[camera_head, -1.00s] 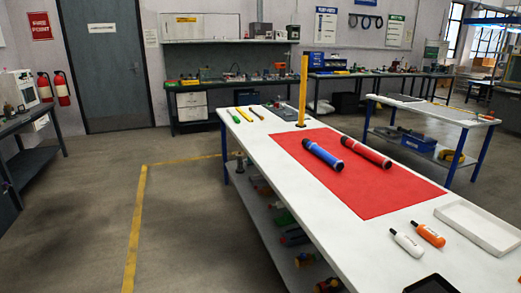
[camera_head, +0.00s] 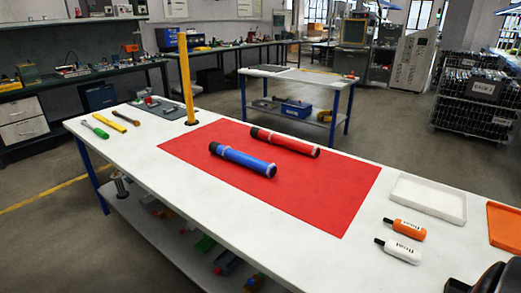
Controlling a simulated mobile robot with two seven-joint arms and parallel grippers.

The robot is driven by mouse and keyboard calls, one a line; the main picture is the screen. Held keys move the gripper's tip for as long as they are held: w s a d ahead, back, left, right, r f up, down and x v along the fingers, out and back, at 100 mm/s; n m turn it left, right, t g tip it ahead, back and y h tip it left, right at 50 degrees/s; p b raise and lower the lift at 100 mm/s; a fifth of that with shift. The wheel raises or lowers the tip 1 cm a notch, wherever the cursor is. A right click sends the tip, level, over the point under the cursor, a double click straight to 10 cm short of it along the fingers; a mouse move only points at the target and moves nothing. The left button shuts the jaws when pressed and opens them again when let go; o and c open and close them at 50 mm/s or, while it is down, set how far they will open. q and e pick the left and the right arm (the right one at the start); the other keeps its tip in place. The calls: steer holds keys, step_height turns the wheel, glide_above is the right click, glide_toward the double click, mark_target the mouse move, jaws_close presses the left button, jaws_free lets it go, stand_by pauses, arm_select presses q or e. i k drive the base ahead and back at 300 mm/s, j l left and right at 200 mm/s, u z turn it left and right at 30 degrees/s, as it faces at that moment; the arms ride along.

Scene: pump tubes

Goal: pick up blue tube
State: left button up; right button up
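The blue tube (camera_head: 243,160) lies on its side on the red mat (camera_head: 310,200), on the white table. Its dark end points to the left and slightly back. A red tube (camera_head: 284,142) lies behind it and to the right, roughly parallel and apart from it, with black ends. Nothing holds either tube.
A yellow post (camera_head: 186,80) stands behind the mat. A white tray (camera_head: 428,198), an orange bottle (camera_head: 405,229) and a white bottle (camera_head: 398,250) are at right. A dark shape, cut off, is at the bottom right corner. Tools (camera_head: 109,122) lie at the far left.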

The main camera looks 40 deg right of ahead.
mark_target(269, 170)
steer(key=i+j+z, duration=0.2)
steer(key=z, duration=0.25)
steer(key=i+j+z, duration=0.6)
steer(key=z, duration=0.25)
steer(key=i+j+z, duration=0.15)
steer(key=j+z, duration=0.25)
steer(key=j, duration=0.15)
